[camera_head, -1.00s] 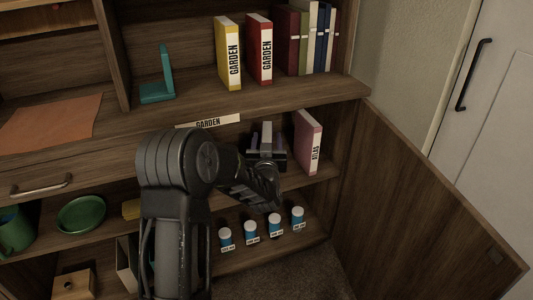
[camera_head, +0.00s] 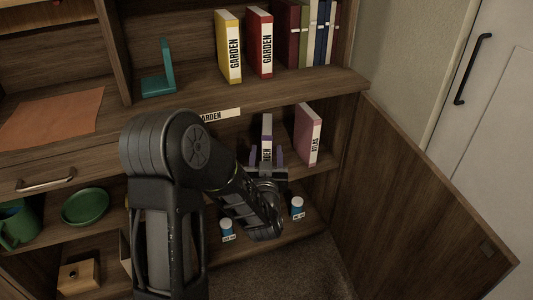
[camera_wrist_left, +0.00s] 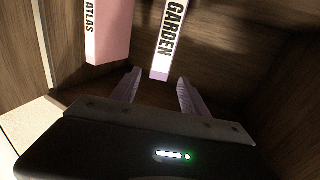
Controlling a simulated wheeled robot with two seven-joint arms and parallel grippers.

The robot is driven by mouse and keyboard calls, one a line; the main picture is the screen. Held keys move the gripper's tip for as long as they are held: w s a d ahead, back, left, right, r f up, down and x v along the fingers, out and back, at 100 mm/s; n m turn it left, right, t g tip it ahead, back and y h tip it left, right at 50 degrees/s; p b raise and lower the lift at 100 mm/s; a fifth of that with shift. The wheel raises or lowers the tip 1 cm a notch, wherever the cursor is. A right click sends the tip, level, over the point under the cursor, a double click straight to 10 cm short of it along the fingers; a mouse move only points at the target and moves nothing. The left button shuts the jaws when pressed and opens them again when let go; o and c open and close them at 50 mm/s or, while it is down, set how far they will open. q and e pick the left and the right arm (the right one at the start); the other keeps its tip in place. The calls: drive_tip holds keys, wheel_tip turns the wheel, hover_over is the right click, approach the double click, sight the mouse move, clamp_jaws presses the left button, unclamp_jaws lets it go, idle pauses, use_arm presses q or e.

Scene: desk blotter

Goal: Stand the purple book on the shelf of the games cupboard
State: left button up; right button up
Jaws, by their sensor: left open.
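The purple book (camera_head: 267,122), with a white GARDEN label on its spine, stands upright on the middle shelf (camera_head: 322,184) of the cupboard. It also shows in the left wrist view (camera_wrist_left: 170,35), its spine facing my gripper. My left gripper (camera_head: 266,156) is just in front of the book, open and empty. In the left wrist view its two fingers (camera_wrist_left: 156,88) are spread, with the book's lower end beyond them and apart from them. The gripper and arm hide part of the shelf. My right gripper is not in view.
A pink ATLAS book (camera_head: 308,135) stands just right of the purple book. The open cupboard door (camera_head: 420,200) is at the right. Small blue-and-white bottles (camera_head: 297,208) stand on the shelf below. Yellow (camera_head: 229,48) and red (camera_head: 260,44) GARDEN books stand above.

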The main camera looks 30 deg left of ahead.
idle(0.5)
use_arm(q)
drive_tip(key=s+d+f+m+g+h, duration=0.1)
drive_tip(key=s+d+f+g+h, duration=0.15)
drive_tip(key=d+f, duration=0.45)
drive_tip(key=s+d+f+m+g+h, duration=0.15)
drive_tip(key=d+f+h, duration=0.3)
drive_tip(key=f, duration=0.55)
drive_tip(key=s+d+f+m+g+h, duration=0.1)
drive_tip(key=s+d+f+g+h, duration=0.15)
drive_tip(key=d+f, duration=0.45)
drive_tip(key=s+d+f+g+h, duration=0.1)
drive_tip(key=s+d+f+g, duration=0.1)
drive_tip(key=s+d+f, duration=0.2)
drive_tip(key=s+d+f+g+h, duration=0.1)
drive_tip(key=s+d+f, duration=0.3)
drive_tip(key=s, duration=0.5)
drive_tip(key=s+d+f+g+h, duration=0.2)
drive_tip(key=s+d+f+g, duration=0.1)
drive_tip(key=s, duration=0.3)
drive_tip(key=shift+s+d+f+m+g, duration=0.45)
drive_tip(key=shift+d+g, duration=0.1)
drive_tip(key=shift+d, duration=0.35)
drive_tip(key=shift+r, duration=0.15)
